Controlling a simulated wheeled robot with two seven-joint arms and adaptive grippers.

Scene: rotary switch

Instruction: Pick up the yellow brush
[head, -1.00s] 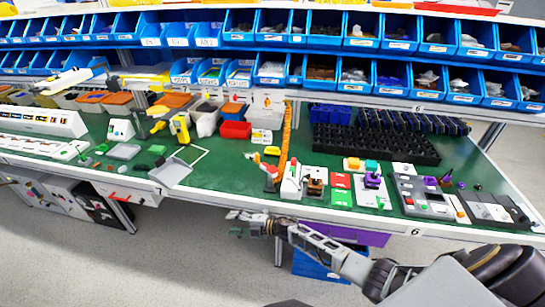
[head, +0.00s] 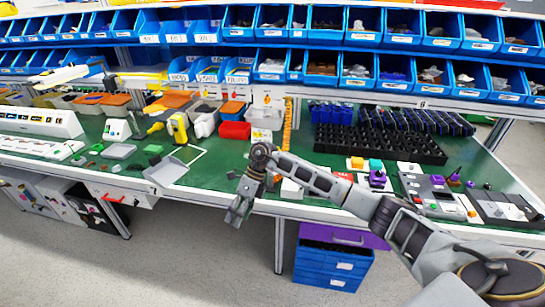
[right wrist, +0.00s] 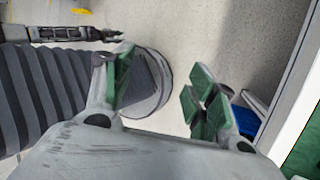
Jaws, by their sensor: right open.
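A yellow tool (head: 178,126) stands on the green bench left of centre, with a second yellow piece (head: 155,128) to its left. I cannot tell at this size which is the brush. My right gripper (head: 236,217) hangs pointing down in front of the bench's front edge, lower than and right of the yellow tools. In the right wrist view its green-padded fingers (right wrist: 163,92) are apart with nothing between them, over floor. What looks like my left gripper (right wrist: 108,35) shows at the top left there, too small to read.
A grey dustpan (head: 167,171) lies near the bench's front edge. A red bin (head: 235,130) stands behind. A black crate (head: 380,144) and switch panels (head: 432,196) are at the right. My right forearm crosses the bench's right part.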

